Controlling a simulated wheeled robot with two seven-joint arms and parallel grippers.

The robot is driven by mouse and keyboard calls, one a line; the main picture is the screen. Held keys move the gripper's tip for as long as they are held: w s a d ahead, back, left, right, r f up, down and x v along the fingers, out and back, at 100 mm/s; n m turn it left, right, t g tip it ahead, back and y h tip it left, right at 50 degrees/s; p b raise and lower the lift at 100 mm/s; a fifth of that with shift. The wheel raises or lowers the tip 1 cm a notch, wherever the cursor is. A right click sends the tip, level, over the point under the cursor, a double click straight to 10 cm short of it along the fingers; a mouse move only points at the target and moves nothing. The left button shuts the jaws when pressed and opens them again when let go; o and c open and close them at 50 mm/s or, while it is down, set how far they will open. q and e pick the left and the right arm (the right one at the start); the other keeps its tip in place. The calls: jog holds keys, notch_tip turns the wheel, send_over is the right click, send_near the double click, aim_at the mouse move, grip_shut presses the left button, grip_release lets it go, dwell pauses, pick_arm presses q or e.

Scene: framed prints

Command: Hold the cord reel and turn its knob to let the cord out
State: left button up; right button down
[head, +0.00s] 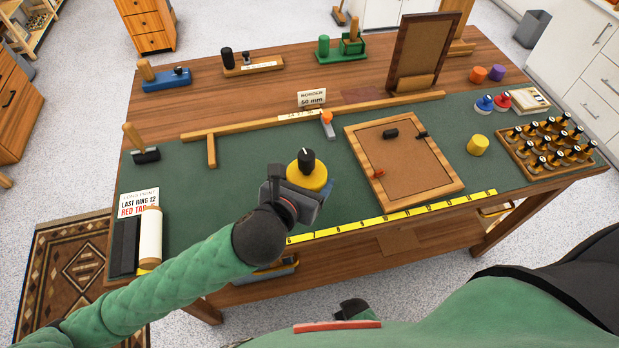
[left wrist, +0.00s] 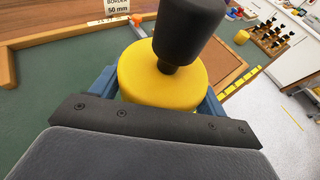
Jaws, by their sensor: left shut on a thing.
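The cord reel shows as a round yellow drum (head: 307,178) with an upright black knob (head: 306,160) on top, near the front edge of the bench. My left gripper (head: 309,191) is shut on the reel from the near side. In the left wrist view the yellow drum (left wrist: 165,80) sits between blue side pieces, and the black knob (left wrist: 187,30) stands above it. The reel's underside is hidden, and I cannot tell whether it touches the bench. No loose cord shows.
A yellow ruler strip (head: 400,215) runs along the bench's front edge. A framed cork board (head: 405,158) lies right of the reel. A wooden rail (head: 250,127) lies behind it. A rack of black-topped pegs (head: 545,145) stands at the right. Green mat is clear left of the reel.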

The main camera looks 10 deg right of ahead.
pick_arm(q)
jog(key=w+a+p, duration=0.2)
jog(key=w+a, duration=0.3)
jog(key=a, duration=0.4)
jog(key=shift+w+a, duration=0.2)
jog(key=shift+w, duration=0.1)
pick_arm(e)
jog(key=shift+r, duration=1.35)
dwell(0.4)
pick_arm(q)
jog(key=shift+f+b, duration=1.5)
jog(key=shift+f, duration=3.55)
pick_arm(e)
notch_tip(320, 180, down, 4)
jog(key=shift+r, duration=0.15)
pick_arm(q)
jog(key=shift+f, duration=0.45)
pick_arm(e)
jog(key=c, duration=2.1)
grip_release()
